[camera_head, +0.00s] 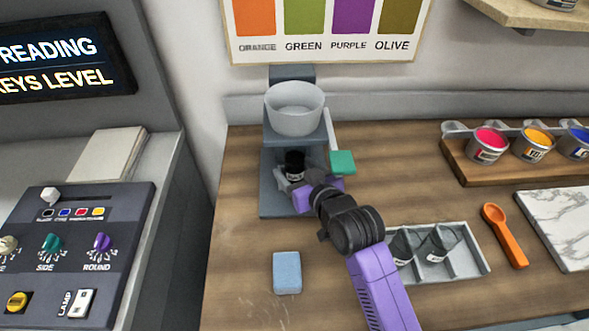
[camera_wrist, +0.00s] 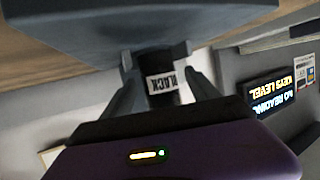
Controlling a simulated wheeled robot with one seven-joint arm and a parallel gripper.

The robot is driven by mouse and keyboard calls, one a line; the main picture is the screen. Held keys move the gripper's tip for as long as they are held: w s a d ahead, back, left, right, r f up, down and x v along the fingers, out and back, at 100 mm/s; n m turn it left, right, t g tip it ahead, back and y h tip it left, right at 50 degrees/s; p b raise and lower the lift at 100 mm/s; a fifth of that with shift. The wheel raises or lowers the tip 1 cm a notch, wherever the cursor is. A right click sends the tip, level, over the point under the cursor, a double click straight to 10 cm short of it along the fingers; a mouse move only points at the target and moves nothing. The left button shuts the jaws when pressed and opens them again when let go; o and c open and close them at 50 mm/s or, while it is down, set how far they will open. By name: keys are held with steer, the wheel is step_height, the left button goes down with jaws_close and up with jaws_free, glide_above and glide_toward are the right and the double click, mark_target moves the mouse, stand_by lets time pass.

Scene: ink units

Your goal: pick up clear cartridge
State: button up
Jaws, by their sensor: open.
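A black cartridge (camera_head: 294,160) with a white label stands in the grey dispenser stand (camera_head: 272,200), under a white bowl. My arm partly hides the tray's left end.
The white bowl (camera_head: 295,108) sits on top of the stand, with a green lever (camera_head: 343,162) at its right. A blue sponge (camera_head: 287,272) lies in front. An orange spoon (camera_head: 505,235), marble slab (camera_head: 560,225) and rack of ink cups (camera_head: 460,165) are at right.

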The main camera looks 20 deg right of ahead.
steer(key=shift+w+f, duration=0.2)
steer(key=shift+w, duration=0.3)
jaws_close()
steer(key=shift+r, duration=0.45)
steer(key=shift+s+a+b, duration=0.15)
steer(key=shift+s+b, duration=0.15)
steer(key=shift+s, duration=0.1)
steer(key=s+a, duration=0.1)
steer(key=s, duration=0.2)
steer(key=s+a+b, duration=0.1)
steer(key=s, duration=0.3)
steer(key=s+a+b, duration=0.1)
steer(key=s, duration=0.3)
steer(key=shift+s+a, duration=0.2)
steer(key=shift+a, duration=0.15)
step_height(320, 180, up, 14)
steer(key=p, duration=0.1)
steer(key=shift+p, duration=0.4)
